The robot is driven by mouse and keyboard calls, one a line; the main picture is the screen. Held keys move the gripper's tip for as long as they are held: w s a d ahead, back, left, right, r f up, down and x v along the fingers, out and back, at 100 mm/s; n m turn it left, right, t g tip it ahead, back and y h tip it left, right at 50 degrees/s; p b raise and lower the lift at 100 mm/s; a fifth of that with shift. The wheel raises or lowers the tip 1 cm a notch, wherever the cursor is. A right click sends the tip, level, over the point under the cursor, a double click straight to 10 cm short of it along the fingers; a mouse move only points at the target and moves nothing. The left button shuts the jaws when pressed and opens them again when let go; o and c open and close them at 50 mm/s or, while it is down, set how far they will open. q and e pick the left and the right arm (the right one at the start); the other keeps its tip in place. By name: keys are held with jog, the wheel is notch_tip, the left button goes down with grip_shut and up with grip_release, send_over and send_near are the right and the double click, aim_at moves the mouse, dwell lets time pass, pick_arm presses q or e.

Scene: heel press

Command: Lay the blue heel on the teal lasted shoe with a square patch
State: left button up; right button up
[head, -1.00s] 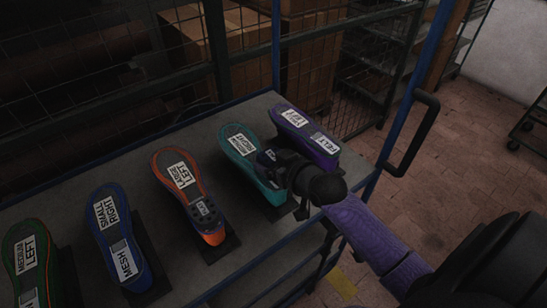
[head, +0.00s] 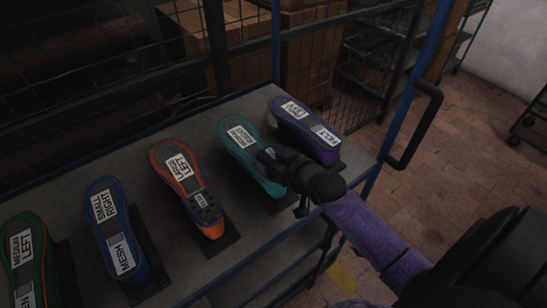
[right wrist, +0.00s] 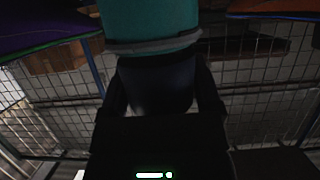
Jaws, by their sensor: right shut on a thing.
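The teal lasted shoe (head: 226,136) lies sole up on the bench, second from the right, with a white label reading RIGHT on its forepart. My right gripper (head: 276,160) is over its near heel end and hides much of it. The gripper is shut on the blue heel, a dark blue piece (head: 264,155) partly showing at the jaws. In the right wrist view the blue heel (right wrist: 155,85) sits between the two fingers, just below the teal shoe's end (right wrist: 150,22). I cannot tell whether they touch. No square patch is clearly visible. My left gripper is out of view.
A purple shoe (head: 292,126) labelled FELT stands close to the right of the teal one. An orange-edged shoe (head: 187,188), a blue shoe (head: 101,234) and a green shoe (head: 23,228) stand to the left. A blue post and black handle (head: 425,125) rise at the right.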

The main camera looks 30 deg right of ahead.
jog(key=shift+f, duration=0.2)
jog(key=shift+f, duration=0.25)
jog(key=o, duration=1.1)
jog(key=shift+o, duration=0.2)
jog(key=shift+s+r, duration=0.2)
jog(key=shift+s, duration=0.15)
jog(key=p+v, duration=0.1)
jog(key=v, duration=0.8)
jog(key=shift+p, duration=0.3)
jog(key=shift+s, duration=0.1)
